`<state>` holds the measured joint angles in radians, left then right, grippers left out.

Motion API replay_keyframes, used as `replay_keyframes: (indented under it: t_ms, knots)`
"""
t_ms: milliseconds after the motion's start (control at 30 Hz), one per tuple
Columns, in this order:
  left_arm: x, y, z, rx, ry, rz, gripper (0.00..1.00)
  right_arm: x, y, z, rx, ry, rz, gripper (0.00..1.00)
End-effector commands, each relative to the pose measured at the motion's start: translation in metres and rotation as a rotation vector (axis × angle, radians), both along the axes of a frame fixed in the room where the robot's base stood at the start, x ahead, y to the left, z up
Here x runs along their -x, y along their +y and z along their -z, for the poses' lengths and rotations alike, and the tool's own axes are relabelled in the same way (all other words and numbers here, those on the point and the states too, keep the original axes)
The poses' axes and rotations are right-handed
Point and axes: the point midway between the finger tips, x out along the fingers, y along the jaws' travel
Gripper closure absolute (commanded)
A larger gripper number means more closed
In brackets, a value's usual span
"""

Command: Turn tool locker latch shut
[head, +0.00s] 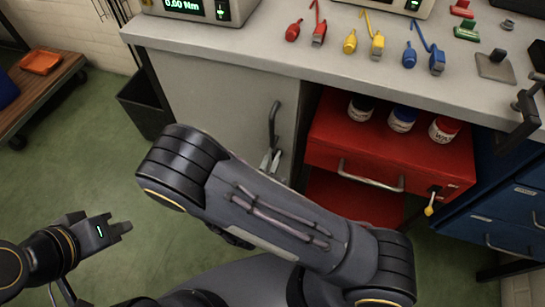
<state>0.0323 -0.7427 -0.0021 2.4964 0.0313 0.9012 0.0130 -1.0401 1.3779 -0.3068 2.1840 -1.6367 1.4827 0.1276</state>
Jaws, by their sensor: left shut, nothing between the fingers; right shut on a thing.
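The grey locker door (225,90) under the bench carries a dark upright handle (273,125). Below the handle is a small pale metal piece (268,160), which may be the latch; its lower part is hidden by my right arm. I cannot tell how far the latch is turned. My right arm crosses the middle of the view, and its gripper is hidden behind it. My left gripper (122,228) is shut and empty over the green floor at the lower left, well apart from the locker.
Blue drawers (505,215) are at the right. A black bin (145,105) stands left of the locker. Coloured tools lie on the bench top (270,50).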

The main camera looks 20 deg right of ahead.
Motion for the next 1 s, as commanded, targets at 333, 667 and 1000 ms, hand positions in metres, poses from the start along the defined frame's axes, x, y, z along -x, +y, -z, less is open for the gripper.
replay_keyframes:
  t_ms: [333, 667, 1000]
  knots:
    - [0.000, 0.000, -0.005, 0.000, 0.000, 0.000, 1.00, 0.000, 0.001, -0.001, 0.046, 0.031, -0.001, 1.00]
    - [0.000, 0.000, -0.022, 0.000, 0.000, 0.000, 1.00, 0.000, 0.001, -0.002, 0.240, 0.164, -0.001, 1.00]
    - [0.000, 0.000, -0.041, 0.000, 0.000, 0.000, 1.00, -0.001, 0.002, -0.001, 0.509, 0.345, -0.002, 1.00]
